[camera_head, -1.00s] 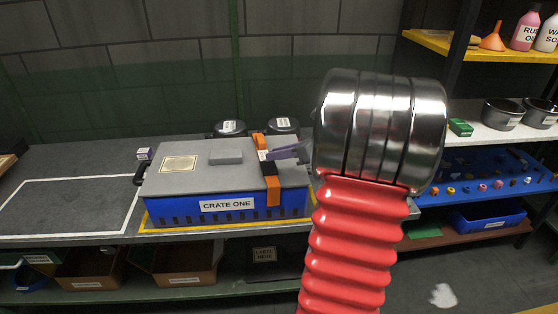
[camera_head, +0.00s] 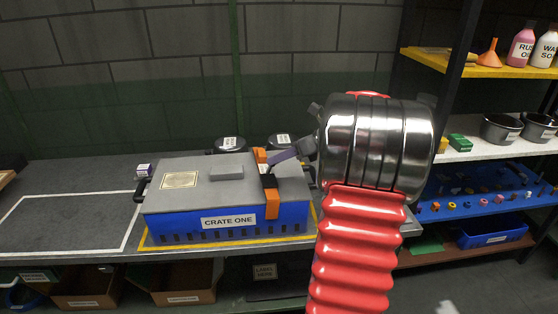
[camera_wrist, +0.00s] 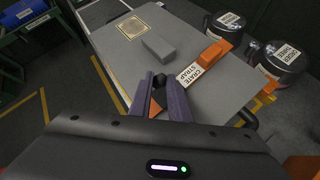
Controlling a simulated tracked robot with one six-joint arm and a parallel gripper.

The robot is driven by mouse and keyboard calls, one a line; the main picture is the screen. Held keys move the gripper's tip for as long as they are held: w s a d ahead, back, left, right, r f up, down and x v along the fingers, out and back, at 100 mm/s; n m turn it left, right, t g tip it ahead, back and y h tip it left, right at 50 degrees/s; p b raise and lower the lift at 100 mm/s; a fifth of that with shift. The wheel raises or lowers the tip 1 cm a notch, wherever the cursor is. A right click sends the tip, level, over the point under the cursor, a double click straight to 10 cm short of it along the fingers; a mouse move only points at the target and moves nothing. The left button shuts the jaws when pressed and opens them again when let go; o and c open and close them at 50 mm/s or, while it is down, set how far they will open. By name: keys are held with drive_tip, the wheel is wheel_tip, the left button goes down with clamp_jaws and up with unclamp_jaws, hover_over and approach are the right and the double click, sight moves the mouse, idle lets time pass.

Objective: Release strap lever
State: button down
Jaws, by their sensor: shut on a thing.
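The grey-lidded blue crate (camera_head: 185,223), labelled CRATE ONE, stands on the bench with an orange strap (camera_head: 272,204) over its right end. The strap also shows in the wrist view (camera_wrist: 216,52), beside a white CRATE STRAP label (camera_wrist: 196,73). My gripper (camera_head: 272,159) reaches in from the right above the strap. In the wrist view its purple-grey fingers (camera_wrist: 159,82) are shut on a small dark piece, which appears to be the strap lever (camera_wrist: 158,94). The fingers hide most of it. My shiny wrist covers the space right of the crate in the head view.
Two dark lidded pots (camera_head: 230,145) stand behind the crate, close to the strap in the wrist view. A white-outlined area (camera_head: 70,222) of bench at left is clear. Shelves with pans (camera_head: 500,127) and bottles (camera_head: 522,46) stand at right.

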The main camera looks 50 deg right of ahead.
drive_tip(key=shift+r, duration=0.1)
idle(0.8)
drive_tip(key=c, duration=1.8)
unclamp_jaws()
drive_tip(key=shift+c, duration=0.2)
drive_tip(key=shift+d, duration=0.1)
drive_tip(key=v, duration=1.5)
drive_tip(key=shift+s, duration=0.4)
drive_tip(key=shift+r, duration=0.15)
drive_tip(key=v, duration=1.3)
drive_tip(key=shift+s+d, duration=0.2)
drive_tip(key=shift+s, duration=0.2)
